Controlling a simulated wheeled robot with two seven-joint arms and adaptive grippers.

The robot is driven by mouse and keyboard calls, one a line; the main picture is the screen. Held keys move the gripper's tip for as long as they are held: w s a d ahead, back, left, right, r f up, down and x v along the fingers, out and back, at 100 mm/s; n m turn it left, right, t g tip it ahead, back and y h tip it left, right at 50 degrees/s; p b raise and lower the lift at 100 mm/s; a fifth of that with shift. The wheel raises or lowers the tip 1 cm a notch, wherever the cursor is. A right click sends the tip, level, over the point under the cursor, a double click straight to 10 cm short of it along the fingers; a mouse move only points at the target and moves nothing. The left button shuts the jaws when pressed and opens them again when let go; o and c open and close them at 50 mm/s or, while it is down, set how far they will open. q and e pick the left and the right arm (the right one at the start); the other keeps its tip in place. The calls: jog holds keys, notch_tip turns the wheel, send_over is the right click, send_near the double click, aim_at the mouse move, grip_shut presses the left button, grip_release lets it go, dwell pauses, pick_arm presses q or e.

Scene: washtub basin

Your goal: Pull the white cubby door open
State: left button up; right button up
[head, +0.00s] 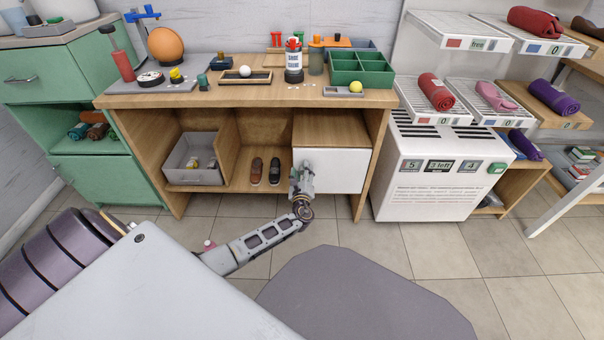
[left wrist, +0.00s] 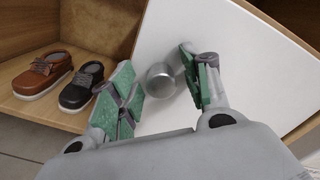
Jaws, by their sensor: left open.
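The white cubby door (head: 340,172) is the white panel at the right of the wooden bench's lower shelf. In the left wrist view the white door (left wrist: 225,50) fills the middle and right. A round grey metal knob (left wrist: 161,80) stands out from it. My left gripper (head: 303,178) is at the left part of the door in the head view. In the left wrist view its green-padded fingers (left wrist: 157,84) are open, one on each side of the knob, with gaps showing. In the head view the gripper hides the knob. My right gripper is not in view.
A brown shoe (left wrist: 42,73) and a black shoe (left wrist: 81,87) lie left of the door. A grey bin (head: 196,160) is farther left. The bench top (head: 215,98) holds tools and a green tray (head: 361,71). A white cabinet (head: 430,185) stands right. Tiled floor lies in front.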

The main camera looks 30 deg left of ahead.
pick_arm(q)
grip_shut()
dwell(0.4)
jog(key=shift+s+d, duration=0.1)
